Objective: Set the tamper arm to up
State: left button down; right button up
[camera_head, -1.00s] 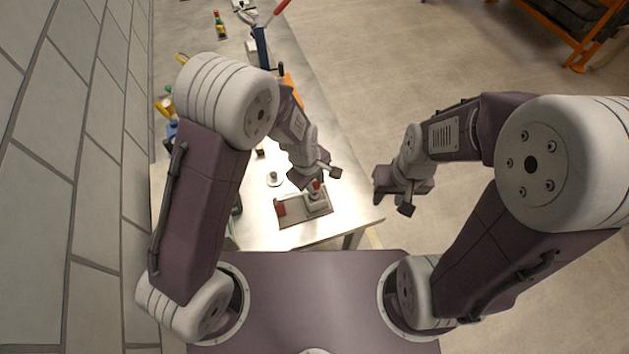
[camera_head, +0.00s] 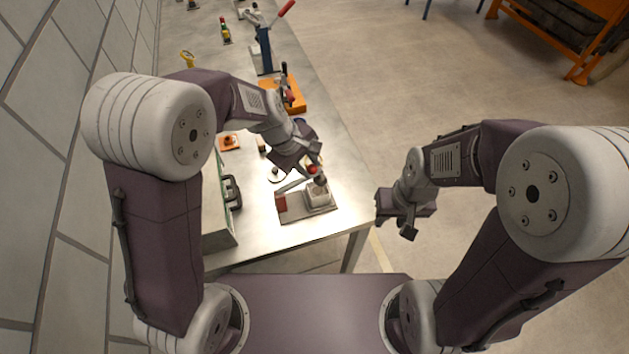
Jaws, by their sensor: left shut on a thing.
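A small device with a grey base plate (camera_head: 292,213) lies on the near end of the metal table. It carries a red block (camera_head: 281,202) at its left and a pale box (camera_head: 319,197) at its right. A red knob (camera_head: 312,169) shows above the box; I take it as the tamper arm's end, but the arm itself is mostly hidden. My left gripper (camera_head: 308,170) is down at the device, its fingers around the knob and shut on it. My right gripper (camera_head: 408,213) hangs over the floor, right of the table, away from the device; its jaw opening is unclear.
A blue press (camera_head: 265,50) with a red handle and an orange fixture (camera_head: 297,97) stand farther up the table. An orange saucer with a cup (camera_head: 229,142) and a grey case (camera_head: 222,235) are at the left. The wall (camera_head: 50,150) runs along the left; floor is open at right.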

aim_at(293, 184)
pick_arm(q)
jog(key=a+h+b, duration=0.1)
jog(key=b, duration=0.2)
jog(key=s+a+t+h+b, duration=0.1)
jog(key=h+b, duration=0.1)
jog(key=b, duration=0.2)
jog(key=a+h+b, duration=0.1)
jog(key=a+b, duration=0.1)
jog(key=b, duration=0.2)
jog(key=shift+s+a+r, duration=0.1)
jog(key=shift+s+r, duration=0.05)
jog(key=shift+s, duration=0.1)
jog(key=s+a+r+t+h+b, duration=0.1)
jog(key=s+a+t+h+b, duration=0.1)
jog(key=a+h+b, duration=0.5)
jog(key=shift+s+a+r+n+t+b, duration=0.15)
jog(key=shift+s+a+n+t+b, duration=0.35)
jog(key=shift+b, duration=1.65)
jog(key=shift+w+a, duration=0.1)
jog(key=c, duration=1.4)
grip_release()
jog(key=shift+c, duration=0.2)
jog(key=shift+w, duration=0.1)
jog(key=shift+r, duration=0.15)
